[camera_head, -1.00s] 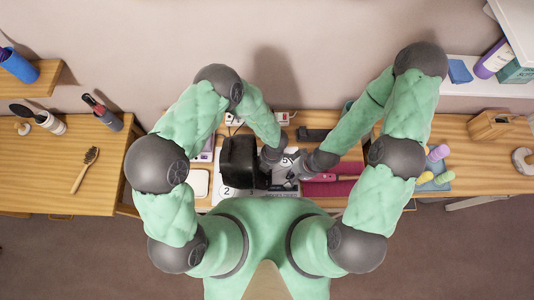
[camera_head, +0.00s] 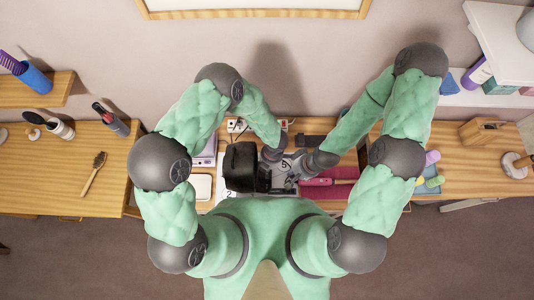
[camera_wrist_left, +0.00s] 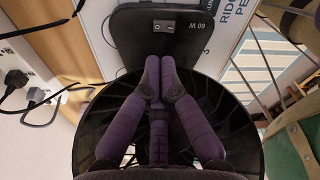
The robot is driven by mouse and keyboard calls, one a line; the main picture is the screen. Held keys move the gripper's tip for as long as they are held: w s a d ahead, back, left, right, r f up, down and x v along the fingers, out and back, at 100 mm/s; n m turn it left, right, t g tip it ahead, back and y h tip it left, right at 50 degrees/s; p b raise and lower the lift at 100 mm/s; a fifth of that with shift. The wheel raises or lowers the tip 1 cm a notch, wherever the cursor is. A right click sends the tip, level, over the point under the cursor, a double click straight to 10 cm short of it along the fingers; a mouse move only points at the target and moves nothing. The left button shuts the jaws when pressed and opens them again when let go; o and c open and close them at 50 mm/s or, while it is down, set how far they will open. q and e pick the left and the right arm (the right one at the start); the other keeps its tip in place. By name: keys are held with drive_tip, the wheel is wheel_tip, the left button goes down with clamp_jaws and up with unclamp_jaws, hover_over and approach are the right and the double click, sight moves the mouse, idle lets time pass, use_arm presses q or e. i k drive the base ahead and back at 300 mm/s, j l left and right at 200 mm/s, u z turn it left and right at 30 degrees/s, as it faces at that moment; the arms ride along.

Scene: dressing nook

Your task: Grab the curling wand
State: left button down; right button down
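I cannot pick out the curling wand with certainty. A slim object with a tan part (camera_head: 345,182) lies on a pink mat (camera_head: 318,192) on the middle desk, right of my grippers. It is too small to identify. My left gripper (camera_head: 270,155) is over the desk beside a black boxy object (camera_head: 240,165). In the left wrist view its purple fingers (camera_wrist_left: 159,62) have their tips together, with nothing seen between them.
A power strip (camera_head: 238,126) stands at the back of the desk. Cables (camera_wrist_left: 40,98) show in the left wrist view. Colourful rollers (camera_head: 431,170) and a wooden block (camera_head: 481,130) are at right.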

sight(326, 181)
drive_tip(key=k, duration=1)
